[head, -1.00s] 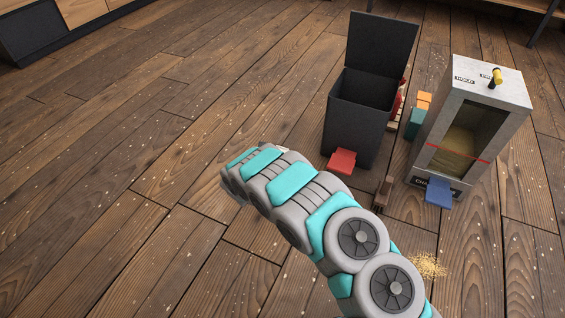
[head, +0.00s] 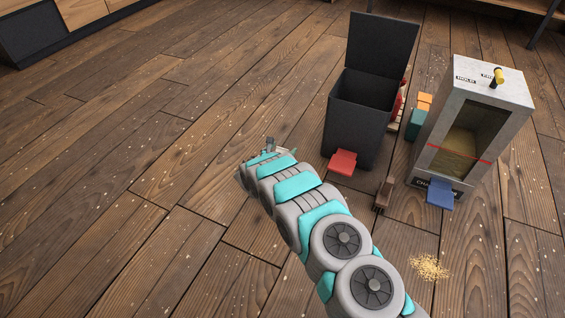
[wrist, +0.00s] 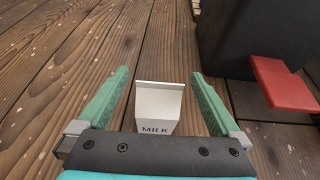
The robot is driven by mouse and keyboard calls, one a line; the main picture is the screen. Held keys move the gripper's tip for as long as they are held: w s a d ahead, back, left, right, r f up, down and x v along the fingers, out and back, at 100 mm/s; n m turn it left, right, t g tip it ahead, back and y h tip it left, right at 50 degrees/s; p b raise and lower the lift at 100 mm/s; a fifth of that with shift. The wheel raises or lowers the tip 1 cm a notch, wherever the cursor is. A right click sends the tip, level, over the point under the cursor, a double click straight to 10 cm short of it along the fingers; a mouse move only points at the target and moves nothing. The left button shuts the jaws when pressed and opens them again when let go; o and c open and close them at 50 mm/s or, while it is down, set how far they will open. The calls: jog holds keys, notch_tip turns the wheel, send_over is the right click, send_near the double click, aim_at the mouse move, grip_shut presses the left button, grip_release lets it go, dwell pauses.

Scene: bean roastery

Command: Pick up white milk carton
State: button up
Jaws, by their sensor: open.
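The white milk carton (wrist: 158,106) stands on the plank floor in the wrist view, its gabled top and the word MILK showing. It lies between the two green fingers of my gripper (wrist: 157,100), with a gap on each side. The fingers are wide apart and hold nothing. The gripper's dark palm hides the carton's lower part. In the head view my arm hides the carton, and only a bit of my gripper (head: 272,147) shows past the arm's end.
A black bin (head: 357,117) with its lid up and a red pedal (head: 343,162) stands to the right. A grey chute box (head: 487,96) with a blue pedal (head: 440,193) stands farther right. Spilled grains (head: 429,267) lie near my arm. The floor at left is clear.

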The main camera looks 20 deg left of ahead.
grip_shut()
dwell(0.8)
